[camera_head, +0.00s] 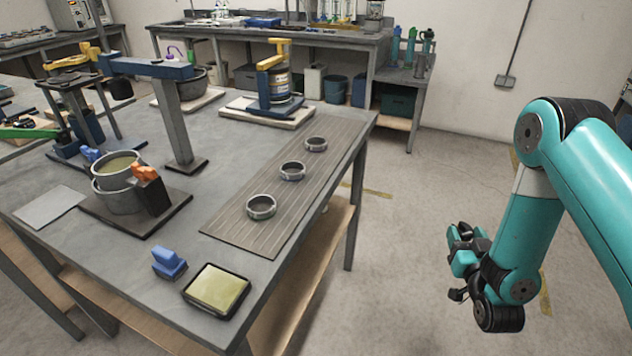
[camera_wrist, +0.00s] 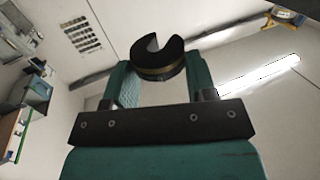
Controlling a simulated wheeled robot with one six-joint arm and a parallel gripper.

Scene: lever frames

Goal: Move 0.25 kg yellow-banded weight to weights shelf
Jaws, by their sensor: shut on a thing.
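The weight, a black slotted disc with a dull yellow band (camera_wrist: 160,68), shows in the wrist view. My gripper (camera_wrist: 160,78) is shut on it, with one teal finger on each side. The slot opens toward the top of the picture. In the head view my gripper (camera_head: 463,262) hangs over open floor to the right of the table, and the weight cannot be made out there. I cannot tell which surface is the weights shelf.
The grey table (camera_head: 235,185) carries a ribbed mat (camera_head: 240,228) with three metal rings, a yellow-topped pad (camera_head: 217,290), a blue block (camera_head: 168,262) and a pot (camera_head: 118,172). A wooden lower shelf (camera_head: 335,225) runs beneath. Floor between table and arm is clear.

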